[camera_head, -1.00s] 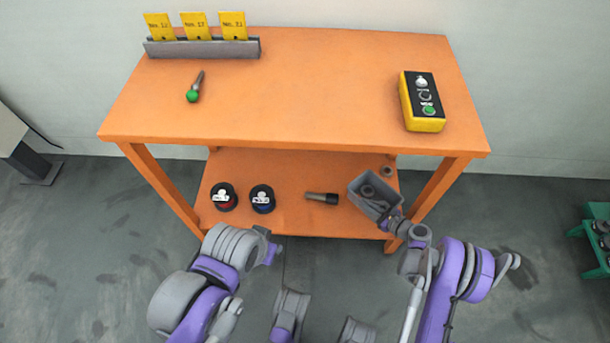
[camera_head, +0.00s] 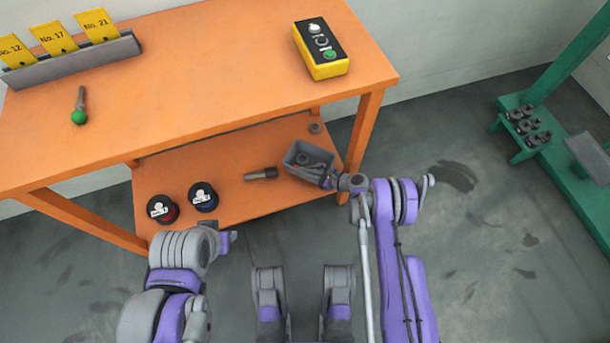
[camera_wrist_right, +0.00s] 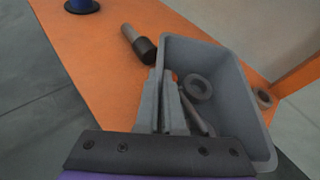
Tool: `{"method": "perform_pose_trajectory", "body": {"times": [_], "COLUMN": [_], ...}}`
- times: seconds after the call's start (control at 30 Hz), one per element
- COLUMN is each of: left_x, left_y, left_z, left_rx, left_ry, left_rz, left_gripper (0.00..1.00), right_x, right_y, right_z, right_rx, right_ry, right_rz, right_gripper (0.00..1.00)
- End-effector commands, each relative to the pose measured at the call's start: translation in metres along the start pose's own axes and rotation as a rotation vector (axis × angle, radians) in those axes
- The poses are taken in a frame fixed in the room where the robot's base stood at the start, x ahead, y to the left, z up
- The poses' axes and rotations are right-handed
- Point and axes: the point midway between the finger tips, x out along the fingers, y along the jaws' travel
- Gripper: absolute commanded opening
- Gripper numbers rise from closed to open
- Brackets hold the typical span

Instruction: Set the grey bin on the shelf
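The grey bin (camera_head: 296,160) is at the right end of the orange bench's lower shelf (camera_head: 225,195), by its front edge. I cannot tell whether it rests there or hangs just above. My right gripper (camera_head: 326,181) is at its near side. In the right wrist view the fingers (camera_wrist_right: 164,105) sit on either side of the bin's (camera_wrist_right: 232,85) wall, one inside and one outside, and look closed on it. A dark ring (camera_wrist_right: 198,88) and a rod-like part lie inside the bin. My left gripper (camera_head: 226,239) is in front of the shelf; its fingers are not clear.
The bench top (camera_head: 210,70) overhangs the shelf. A green rack (camera_head: 560,160) stands at right.

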Motion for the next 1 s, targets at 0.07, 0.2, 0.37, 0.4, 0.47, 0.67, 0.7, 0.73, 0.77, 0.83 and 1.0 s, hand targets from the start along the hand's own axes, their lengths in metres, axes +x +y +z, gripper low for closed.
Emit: {"method": "perform_pose_trajectory", "body": {"times": [0.07,0.2,0.37,0.4,0.47,0.67,0.7,0.73,0.77,0.83,1.0], "left_x": [0.003,0.004,0.004,0.004,0.004,0.004,0.004,0.004,0.004,0.004,0.003], "left_y": [0.0,0.0,0.0,0.0,0.0,0.0,0.0,0.0,0.0,0.0,0.0], "left_z": [0.001,0.001,0.001,0.001,0.001,0.001,0.001,0.001,0.001,0.001,0.001], "left_rx": [0.0,0.0,0.0,0.0,0.0,0.0,0.0,0.0,0.0,0.0,0.0], "left_ry": [0.001,0.001,0.001,0.001,0.001,0.001,0.001,0.001,0.001,0.001,0.001], "left_rz": [0.0,0.0,0.0,0.0,0.0,0.0,0.0,0.0,0.0,0.0,0.0], "left_gripper": [0.39,0.39,0.39,0.39,0.39,0.39,0.39,0.39,0.39,0.39,0.39], "right_x": [0.005,0.009,0.008,0.008,0.009,0.009,0.009,0.009,0.009,0.009,0.005], "right_y": [0.001,0.002,0.002,0.002,0.003,0.003,0.003,0.003,0.003,0.003,0.002], "right_z": [-0.011,-0.02,-0.019,-0.019,-0.02,-0.021,-0.021,-0.021,-0.021,-0.021,-0.02], "right_rx": [0.0,0.0,0.0,0.0,0.0,0.0,0.0,0.0,0.0,0.0,0.001], "right_ry": [-0.001,-0.001,-0.001,-0.001,-0.001,0.001,0.001,0.001,0.001,0.0,0.001], "right_rz": [0.0,0.0,0.0,0.0,0.0,0.0,0.0,0.0,0.0,0.0,-0.001], "right_gripper": [0.0,0.0,0.0,0.0,0.0,0.34,0.34,0.34,0.34,0.34,0.34]}}
